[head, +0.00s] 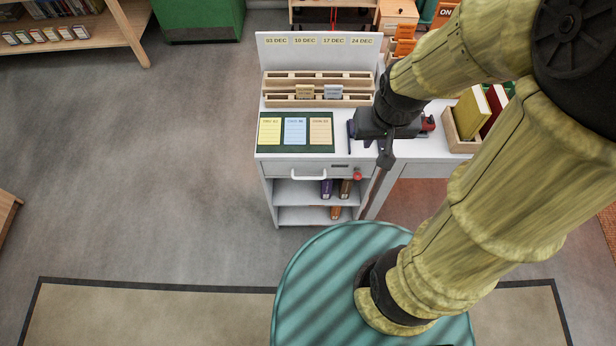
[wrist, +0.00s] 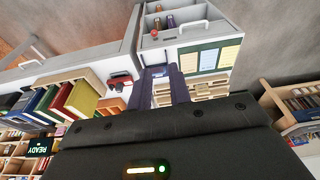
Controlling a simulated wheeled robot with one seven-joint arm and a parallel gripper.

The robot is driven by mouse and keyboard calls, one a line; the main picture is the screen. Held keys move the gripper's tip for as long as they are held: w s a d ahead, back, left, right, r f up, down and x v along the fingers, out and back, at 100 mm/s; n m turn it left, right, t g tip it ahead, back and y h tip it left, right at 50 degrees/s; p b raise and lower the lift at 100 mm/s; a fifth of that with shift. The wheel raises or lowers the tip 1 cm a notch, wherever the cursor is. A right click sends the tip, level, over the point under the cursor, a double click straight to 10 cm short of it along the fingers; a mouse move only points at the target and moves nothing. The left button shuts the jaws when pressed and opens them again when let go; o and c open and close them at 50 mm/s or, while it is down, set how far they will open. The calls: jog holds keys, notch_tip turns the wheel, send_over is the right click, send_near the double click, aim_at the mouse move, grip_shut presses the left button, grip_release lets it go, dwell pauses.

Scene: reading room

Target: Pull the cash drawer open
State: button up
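The cash drawer (head: 325,169) is a grey front under the white desk top, with a pale bar handle (head: 309,175). It looks closed, flush with the desk. A red round knob (head: 357,174) sits near its right end. In the wrist view the handle (wrist: 194,27) and red knob (wrist: 155,33) show at the top, beyond the fingers. My gripper (head: 380,150) hangs above the desk's right part, right of the handle and apart from it. In the wrist view its two dark fingers (wrist: 161,88) stand apart with nothing held. The handle is unobstructed in the head view.
A green mat (head: 263,149) with coloured cards, wooden card racks (head: 318,103) and a date board (head: 275,50) are on the desk. A book box (head: 458,140) stands right. Open shelves (head: 300,190) lie below the drawer. Floor left of the desk is clear.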

jog(key=a+f+n+g+h+b, duration=0.1)
jog(key=a+f+g+h+b, duration=0.15)
jog(key=f+b, duration=0.5)
jog(key=a+f+n+g+h+b, duration=0.15)
jog(key=a+f+b, duration=0.25)
jog(key=f, duration=0.7)
jog(key=n+t+h+b, duration=0.5)
jog(key=t+h+b, duration=0.5)
jog(key=t+b, duration=0.75)
send_near(307, 178)
jog(key=s+a+g+b, duration=0.2)
jog(key=s+a+g, duration=0.15)
jog(key=a, duration=0.35)
jog(key=shift+s+d+m+t, duration=0.25)
jog(key=shift+s+t, duration=0.15)
jog(key=shift+s, duration=0.05)
jog(key=b+x, duration=0.2)
jog(key=x, duration=1.5)
jog(key=shift+w+d+r, duration=0.1)
jog(key=shift+d, duration=0.25)
